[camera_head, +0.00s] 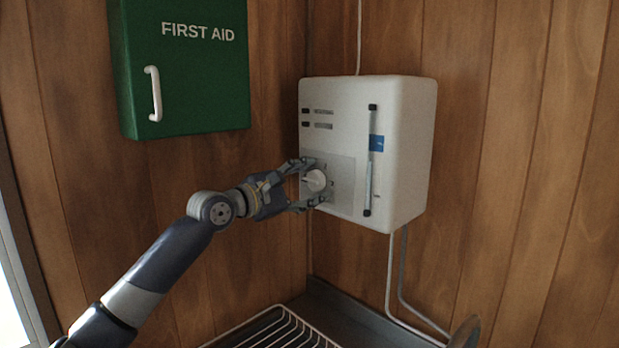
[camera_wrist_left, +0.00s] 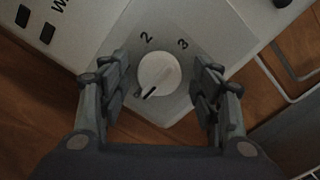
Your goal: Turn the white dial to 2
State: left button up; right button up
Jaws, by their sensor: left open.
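The white dial (camera_head: 315,181) is a round knob on a grey panel, low on the front of a white wall-mounted box (camera_head: 405,150). In the left wrist view the dial (camera_wrist_left: 159,74) shows a dark pointer line running to its lower left edge. The printed numbers 2 and 3 stand above it, and the pointer is turned away from both. My left gripper (camera_head: 310,184) is open, with one finger on each side of the dial. In the left wrist view gaps show between the dial and both fingers. My right gripper is not in view.
A green first aid cabinet (camera_head: 185,70) with a white handle hangs on the wooden wall at upper left.

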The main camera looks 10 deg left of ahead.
pick_arm(q)
jog(key=shift+w, duration=0.1)
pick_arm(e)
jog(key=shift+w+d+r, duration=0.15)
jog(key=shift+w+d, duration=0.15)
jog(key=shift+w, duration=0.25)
pick_arm(q)
jog(key=c, duration=0.8)
jog(key=shift+c, duration=1.3)
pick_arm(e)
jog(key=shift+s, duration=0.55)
